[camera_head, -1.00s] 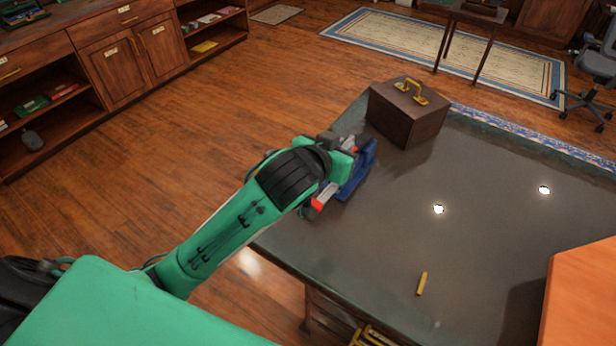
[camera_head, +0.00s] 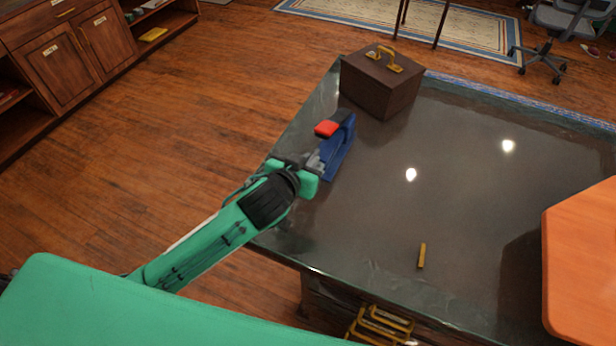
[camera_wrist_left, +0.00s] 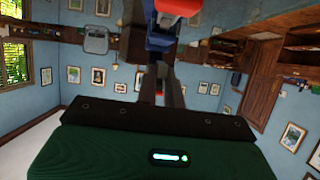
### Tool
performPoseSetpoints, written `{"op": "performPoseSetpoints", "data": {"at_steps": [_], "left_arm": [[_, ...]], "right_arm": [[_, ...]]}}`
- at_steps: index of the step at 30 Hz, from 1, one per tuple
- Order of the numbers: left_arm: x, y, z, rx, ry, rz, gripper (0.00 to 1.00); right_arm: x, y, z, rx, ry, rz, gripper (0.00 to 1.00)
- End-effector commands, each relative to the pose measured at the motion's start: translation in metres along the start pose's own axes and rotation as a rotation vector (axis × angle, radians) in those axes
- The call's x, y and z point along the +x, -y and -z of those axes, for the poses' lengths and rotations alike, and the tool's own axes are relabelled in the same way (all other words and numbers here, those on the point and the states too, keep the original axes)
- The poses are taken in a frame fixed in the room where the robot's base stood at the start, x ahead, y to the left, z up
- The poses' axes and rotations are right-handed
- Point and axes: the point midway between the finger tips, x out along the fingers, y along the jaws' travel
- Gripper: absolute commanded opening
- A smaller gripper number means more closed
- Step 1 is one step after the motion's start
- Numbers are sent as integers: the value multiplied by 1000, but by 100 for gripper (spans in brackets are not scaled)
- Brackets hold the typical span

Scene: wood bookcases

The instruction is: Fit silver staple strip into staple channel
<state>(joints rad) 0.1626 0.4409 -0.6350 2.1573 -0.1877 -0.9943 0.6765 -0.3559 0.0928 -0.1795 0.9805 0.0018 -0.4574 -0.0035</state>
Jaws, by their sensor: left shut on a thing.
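A blue stapler (camera_head: 340,152) with a red and black end is in my left gripper (camera_head: 314,168) in the head view. The gripper is shut on it at its near end and holds it tilted over the left edge of the dark table. In the left wrist view the blue stapler (camera_wrist_left: 160,42) shows at the top centre, beyond the dark fingers. I cannot make out its staple channel. A small yellow stick-like piece (camera_head: 422,256) lies alone on the table; I see no clearly silver strip. My right gripper is not in view.
The glossy dark table (camera_head: 460,200) is mostly clear in the middle. A brown wooden box (camera_head: 378,88) with a yellow handle stands at its far left corner. Open floor (camera_head: 190,130) lies left of the table, with a wooden cabinet (camera_head: 70,60) beyond.

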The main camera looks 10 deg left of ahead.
Motion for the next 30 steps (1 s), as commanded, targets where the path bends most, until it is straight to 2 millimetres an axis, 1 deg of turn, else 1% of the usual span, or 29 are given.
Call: {"op": "performPoseSetpoints", "data": {"at_steps": [1,8,12,15,18,23,27,30], "left_arm": [[3,0,-7,1,2,0,0],[9,0,-22,1,2,0,0],[18,0,-42,1,3,1,0],[21,0,-52,0,1,0,0],[22,0,-53,0,1,-1,0],[22,-1,-55,0,4,-1,0],[24,0,-60,-1,8,0,0],[25,0,-65,-1,12,1,0]], "right_arm": [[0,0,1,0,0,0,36],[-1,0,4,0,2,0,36],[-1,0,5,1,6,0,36],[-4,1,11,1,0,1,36],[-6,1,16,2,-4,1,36],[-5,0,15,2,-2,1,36],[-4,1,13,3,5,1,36],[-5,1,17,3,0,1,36]]}}
